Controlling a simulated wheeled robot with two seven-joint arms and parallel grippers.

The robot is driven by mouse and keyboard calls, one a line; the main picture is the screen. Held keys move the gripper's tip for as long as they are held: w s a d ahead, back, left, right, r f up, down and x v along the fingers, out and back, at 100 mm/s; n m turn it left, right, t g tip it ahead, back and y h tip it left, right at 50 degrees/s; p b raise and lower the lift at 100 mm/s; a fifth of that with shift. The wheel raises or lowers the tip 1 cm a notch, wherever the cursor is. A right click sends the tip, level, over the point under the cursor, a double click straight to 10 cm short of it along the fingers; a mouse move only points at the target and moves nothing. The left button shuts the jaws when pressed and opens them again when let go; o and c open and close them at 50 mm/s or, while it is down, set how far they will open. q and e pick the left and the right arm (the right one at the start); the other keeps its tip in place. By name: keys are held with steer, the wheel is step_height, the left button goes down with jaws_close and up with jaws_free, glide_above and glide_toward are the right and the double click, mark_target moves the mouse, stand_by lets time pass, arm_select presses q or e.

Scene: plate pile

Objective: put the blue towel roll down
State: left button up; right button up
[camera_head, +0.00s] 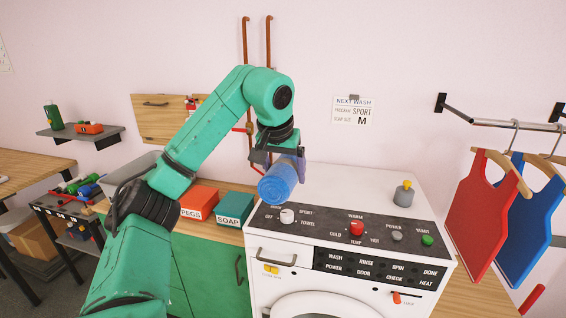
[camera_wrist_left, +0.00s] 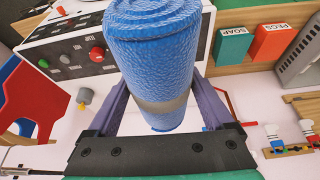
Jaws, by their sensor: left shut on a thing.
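The blue towel roll (camera_head: 277,183) is a blue cylinder held in the air by my left gripper (camera_head: 281,158). In the head view it appears over the left rear part of the white washing machine (camera_head: 340,185), beside the soap box. In the left wrist view the roll (camera_wrist_left: 152,50) fills the middle, with a grey band around it. The fingers of my left gripper (camera_wrist_left: 155,105) are shut on it, one on each side. Whether the roll touches any surface is hard to tell; it appears clear of the machine top. My right gripper is not in view.
An orange pegs box (camera_head: 199,203) and a teal soap box (camera_head: 235,208) stand on the wooden counter left of the machine. A grey weight-like object (camera_head: 403,194) stands on the machine's right. Knobs line the control panel (camera_head: 340,228). Red and blue garments hang at right.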

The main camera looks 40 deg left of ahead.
arm_select(q)
steer(key=s+d+f+m, duration=0.1)
steer(key=s+d+f, duration=0.3)
steer(key=f, duration=1)
steer(key=s+d+f+m+h, duration=0.1)
steer(key=s+d+f, duration=0.3)
steer(key=d+f, duration=0.6)
steer(key=s+d+f+m+h, duration=0.1)
steer(key=s+d+f+m, duration=0.2)
steer(key=f, duration=1.7)
steer(key=d, duration=0.4)
steer(key=shift+s, duration=0.4)
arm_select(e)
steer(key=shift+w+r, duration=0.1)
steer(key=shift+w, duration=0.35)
